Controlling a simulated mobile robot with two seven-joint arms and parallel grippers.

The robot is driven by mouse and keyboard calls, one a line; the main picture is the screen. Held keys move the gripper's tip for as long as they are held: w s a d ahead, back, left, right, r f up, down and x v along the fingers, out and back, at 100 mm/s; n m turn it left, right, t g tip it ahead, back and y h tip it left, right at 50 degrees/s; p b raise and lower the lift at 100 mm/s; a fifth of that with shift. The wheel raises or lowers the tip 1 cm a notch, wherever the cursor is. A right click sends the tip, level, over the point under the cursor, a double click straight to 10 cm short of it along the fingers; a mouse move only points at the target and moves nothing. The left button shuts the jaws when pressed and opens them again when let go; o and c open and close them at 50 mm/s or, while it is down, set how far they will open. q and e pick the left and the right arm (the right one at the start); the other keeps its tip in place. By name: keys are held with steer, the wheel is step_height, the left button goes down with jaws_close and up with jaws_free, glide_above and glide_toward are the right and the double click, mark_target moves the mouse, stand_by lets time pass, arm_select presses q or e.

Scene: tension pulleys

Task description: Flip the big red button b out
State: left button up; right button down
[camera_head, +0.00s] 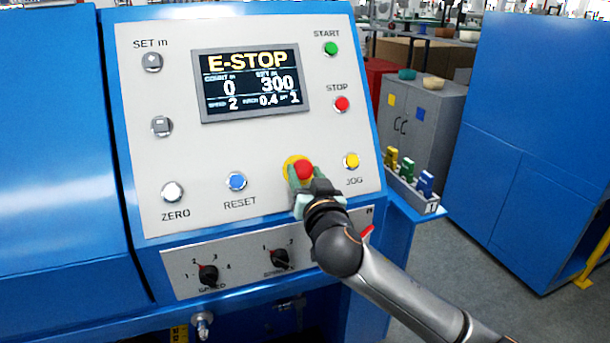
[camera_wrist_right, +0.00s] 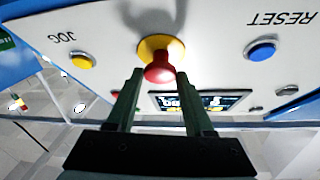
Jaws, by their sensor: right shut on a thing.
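The big red button (camera_head: 304,169) is a mushroom head on a yellow ring (camera_head: 290,163), low on the grey control panel between RESET and JOG. My right gripper (camera_head: 301,178) is at the button, its green fingers on either side of the red head. In the right wrist view the red button (camera_wrist_right: 160,68) sits between the tips of the right gripper (camera_wrist_right: 158,84), which is shut on it. The panel display (camera_head: 251,83) reads E-STOP. My left gripper is not in view.
Close by on the panel are the blue RESET button (camera_head: 236,181), yellow JOG button (camera_head: 351,161) and red STOP button (camera_head: 342,104). Black knobs (camera_head: 208,275) sit below. A bin of coloured items (camera_head: 412,180) stands to the right, before a blue cabinet (camera_head: 535,140).

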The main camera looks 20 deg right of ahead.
steer(key=shift+s+r, duration=0.1)
steer(key=shift+s, duration=0.1)
steer(key=c, duration=0.7)
jaws_free()
steer(key=shift+o, duration=1.3)
steer(key=shift+s+r, duration=0.1)
steer(key=shift+s, duration=0.1)
steer(key=shift+o, duration=0.9)
steer(key=shift+w, duration=0.1)
steer(key=s+a+b, duration=0.1)
steer(key=s, duration=1.1)
steer(key=shift+s+b, duration=0.3)
steer(key=shift+b, duration=0.1)
